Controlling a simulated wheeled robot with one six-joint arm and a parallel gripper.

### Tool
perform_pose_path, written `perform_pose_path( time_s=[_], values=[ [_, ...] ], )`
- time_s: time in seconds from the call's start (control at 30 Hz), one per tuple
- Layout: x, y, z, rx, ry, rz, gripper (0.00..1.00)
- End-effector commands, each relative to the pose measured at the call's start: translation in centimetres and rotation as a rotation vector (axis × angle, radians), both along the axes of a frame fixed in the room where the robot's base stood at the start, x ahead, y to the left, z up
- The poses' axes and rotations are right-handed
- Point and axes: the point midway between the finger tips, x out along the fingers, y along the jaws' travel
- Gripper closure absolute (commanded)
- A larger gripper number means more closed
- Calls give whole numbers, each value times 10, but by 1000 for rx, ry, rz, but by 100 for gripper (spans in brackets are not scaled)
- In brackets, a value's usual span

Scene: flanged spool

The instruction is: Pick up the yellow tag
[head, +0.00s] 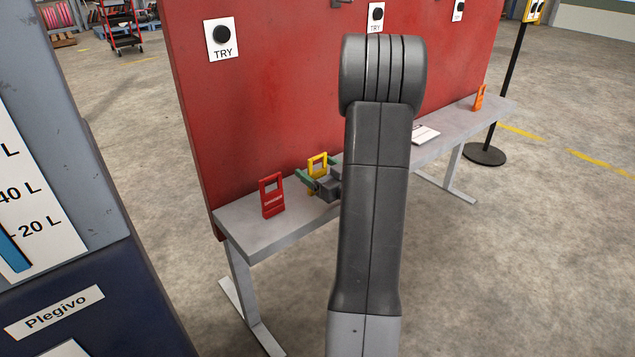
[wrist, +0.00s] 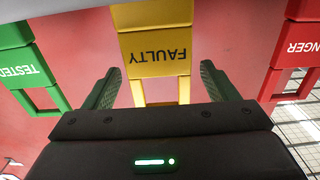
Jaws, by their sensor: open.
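The yellow tag (head: 318,157) stands on the grey bench, its upper frame showing and its lower part mostly hidden by my gripper in the head view. In the wrist view the yellow tag (wrist: 155,50) shows a panel lettered FAULTY, upside down, with two bars running towards my gripper. My gripper (wrist: 160,86) is open and empty. Its two green fingers lie either side of the yellow bars, with a visible gap on each side. In the head view my gripper (head: 317,169) is low over the bench at the tag.
A green TESTED tag (wrist: 25,68) is on the other side. A red panel (head: 260,100) backs the bench (head: 250,236). An orange tag (head: 479,98) stands farther right.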

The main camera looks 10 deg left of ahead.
Motion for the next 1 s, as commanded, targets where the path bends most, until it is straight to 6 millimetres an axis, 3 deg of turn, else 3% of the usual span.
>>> perform_pose_path(
  time_s=[0.13, 0.43, 0.67, 1.0],
  values=[
    [11, 15, -1, 0, -1, 2, 20],
    [14, 18, 0, 0, 1, -2, 20],
    [14, 18, 0, 0, 1, -1, 65],
    [14, 18, 7, -1, -1, -1, 68]
  ],
)
